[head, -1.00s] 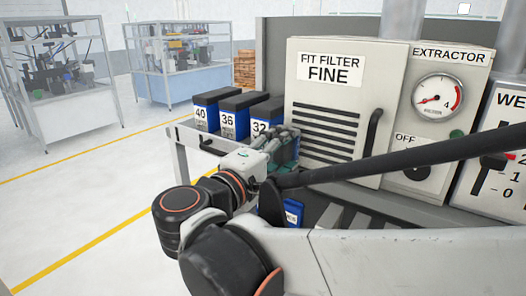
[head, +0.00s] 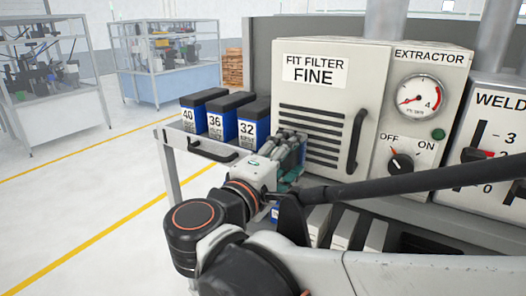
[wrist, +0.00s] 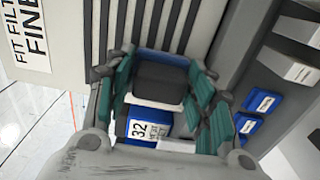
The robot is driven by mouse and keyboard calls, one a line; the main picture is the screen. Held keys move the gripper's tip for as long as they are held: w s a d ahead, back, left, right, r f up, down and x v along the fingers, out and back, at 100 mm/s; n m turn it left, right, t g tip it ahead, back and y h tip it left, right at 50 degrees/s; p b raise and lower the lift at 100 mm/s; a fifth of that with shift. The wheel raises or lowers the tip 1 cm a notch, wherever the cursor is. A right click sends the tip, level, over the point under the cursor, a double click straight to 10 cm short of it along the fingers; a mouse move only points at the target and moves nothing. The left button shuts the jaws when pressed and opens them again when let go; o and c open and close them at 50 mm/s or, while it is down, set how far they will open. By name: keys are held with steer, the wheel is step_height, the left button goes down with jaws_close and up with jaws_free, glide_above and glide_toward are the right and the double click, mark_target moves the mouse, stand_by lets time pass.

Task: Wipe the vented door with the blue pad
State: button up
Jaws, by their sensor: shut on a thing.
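The vented door (head: 345,95), a pale panel with dark slots, a black handle and a "FIT FILTER FINE" label, is upright and closed. My gripper (head: 288,148) is low at its left, by the bottom slots. In the wrist view my gripper's teal fingers (wrist: 160,80) are closed on a black block with a blue strip along its far side. I take this as the blue pad (wrist: 162,58). The blue side is toward the slots; whether it touches the door I cannot tell. In the head view my gripper mostly hides the pad.
Black-and-blue boxes marked 40 (head: 192,122), 36 (head: 220,124) and 32 (head: 250,128) stand on a shelf left of the door, box 32 close to my gripper. Extractor gauge (head: 419,96) and knob (head: 401,162) are at the right. Labelled blue items (wrist: 262,102) sit below.

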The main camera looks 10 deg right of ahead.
steer(key=shift+a, duration=0.1)
steer(key=shift+w+a+b, duration=0.75)
steer(key=shift+w+a, duration=0.55)
steer(key=shift+a, duration=0.2)
steer(key=shift+a, duration=0.1)
steer(key=shift+v, duration=2.8)
steer(key=v, duration=0.3)
